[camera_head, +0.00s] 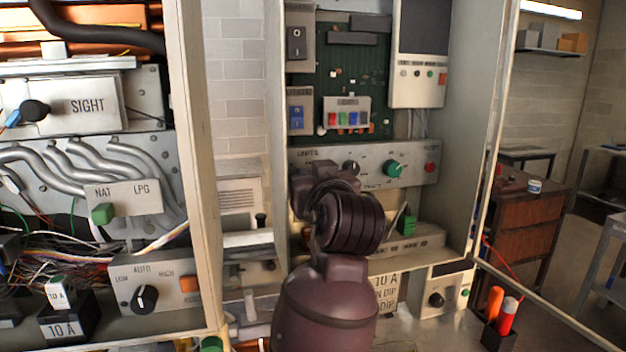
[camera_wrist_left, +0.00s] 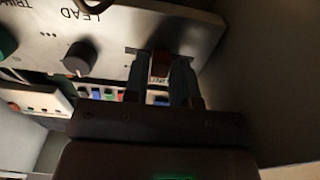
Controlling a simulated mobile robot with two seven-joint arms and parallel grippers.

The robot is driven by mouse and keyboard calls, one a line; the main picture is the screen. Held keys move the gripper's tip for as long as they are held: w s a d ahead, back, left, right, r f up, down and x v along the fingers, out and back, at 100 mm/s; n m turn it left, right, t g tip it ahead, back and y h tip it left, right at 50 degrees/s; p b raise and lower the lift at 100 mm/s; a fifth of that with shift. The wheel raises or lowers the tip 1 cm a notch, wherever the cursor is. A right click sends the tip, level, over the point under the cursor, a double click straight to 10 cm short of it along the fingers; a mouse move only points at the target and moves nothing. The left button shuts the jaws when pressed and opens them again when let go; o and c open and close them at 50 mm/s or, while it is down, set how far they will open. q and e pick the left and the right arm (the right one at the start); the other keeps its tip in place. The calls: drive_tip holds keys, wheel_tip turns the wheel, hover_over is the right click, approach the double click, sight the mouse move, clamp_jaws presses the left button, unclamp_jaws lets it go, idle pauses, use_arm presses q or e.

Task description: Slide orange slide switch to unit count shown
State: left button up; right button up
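The orange slide switch (camera_wrist_left: 160,63) shows as a dark orange-brown block in a slot of a grey panel (camera_wrist_left: 110,45) in the left wrist view. The two fingers of my left gripper (camera_wrist_left: 158,78) stand one on each side of it, very close. I cannot tell whether they press on it. In the head view my dark arm reaches up to the left part of the same panel (camera_head: 375,155), under the word UNITS. It hides the switch and the fingertips there. My right gripper is not in view.
A black knob (camera_head: 351,167), a green knob (camera_head: 393,169) and a red button (camera_head: 429,167) sit right of the switch area. Above is a small block with several coloured parts (camera_head: 347,114). Cabinet side walls (camera_head: 478,130) bound the space.

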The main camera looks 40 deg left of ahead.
use_arm(q)
clamp_jaws()
drive_tip(key=shift+w+d+b, duration=0.3)
drive_tip(key=shift+w+d, duration=0.75)
drive_tip(key=shift+w, duration=0.2)
drive_tip(key=shift+o, duration=2.1)
unclamp_jaws()
drive_tip(key=shift+w+d, duration=0.1)
drive_tip(key=shift+w, duration=0.05)
